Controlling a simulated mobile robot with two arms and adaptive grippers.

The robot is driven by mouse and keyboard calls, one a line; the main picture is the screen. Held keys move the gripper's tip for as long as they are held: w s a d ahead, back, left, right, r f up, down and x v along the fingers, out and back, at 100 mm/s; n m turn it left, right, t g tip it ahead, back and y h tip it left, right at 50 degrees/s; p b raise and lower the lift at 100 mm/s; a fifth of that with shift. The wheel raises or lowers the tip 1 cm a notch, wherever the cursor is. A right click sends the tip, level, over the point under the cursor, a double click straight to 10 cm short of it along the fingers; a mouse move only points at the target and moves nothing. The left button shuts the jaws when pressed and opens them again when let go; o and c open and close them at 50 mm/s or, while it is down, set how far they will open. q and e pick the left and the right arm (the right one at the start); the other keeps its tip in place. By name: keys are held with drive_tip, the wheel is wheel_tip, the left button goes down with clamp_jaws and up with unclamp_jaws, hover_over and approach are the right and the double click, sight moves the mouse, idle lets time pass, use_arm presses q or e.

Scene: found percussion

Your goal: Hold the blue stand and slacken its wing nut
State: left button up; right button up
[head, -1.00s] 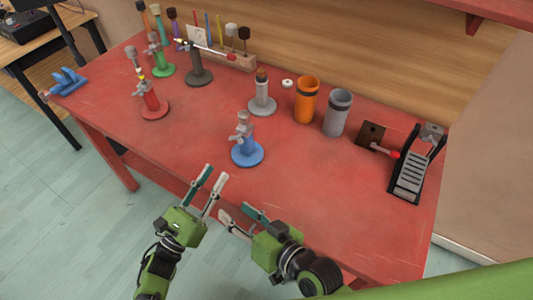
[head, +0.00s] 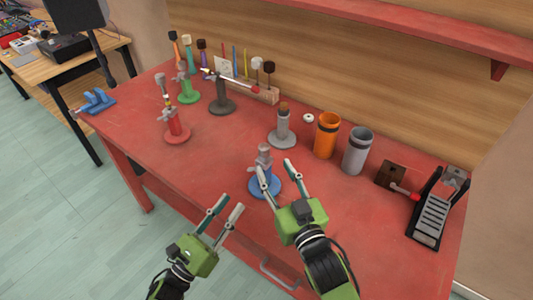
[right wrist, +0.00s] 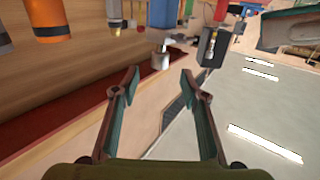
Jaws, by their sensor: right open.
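The blue stand (head: 268,188) stands upright near the table's front edge, with a grey upper part (head: 264,153). My right gripper (head: 275,167) is open. In the head view its fingers reach over the stand and partly hide its column. In the right wrist view, the stand's blue column (right wrist: 163,12) appears upside down, and its grey end lies between the open fingertips (right wrist: 161,75), with no contact visible. I cannot clearly make out the wing nut. My left gripper (head: 232,202) is open and empty, in front of the table's edge, to the left of the stand.
A grey stand (head: 283,138), orange cup (head: 326,135) and grey cup (head: 357,150) stand behind the blue one. A black pedal (head: 433,215) is at right. A red stand (head: 175,128) is at left. The red tabletop (head: 215,160) is clear left of the blue stand.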

sight(266, 154)
drive_tip(key=x, duration=0.9)
drive_tip(key=shift+f, duration=0.1)
drive_tip(key=shift+s+d, duration=0.1)
drive_tip(key=shift+c, duration=0.4)
clamp_jaws()
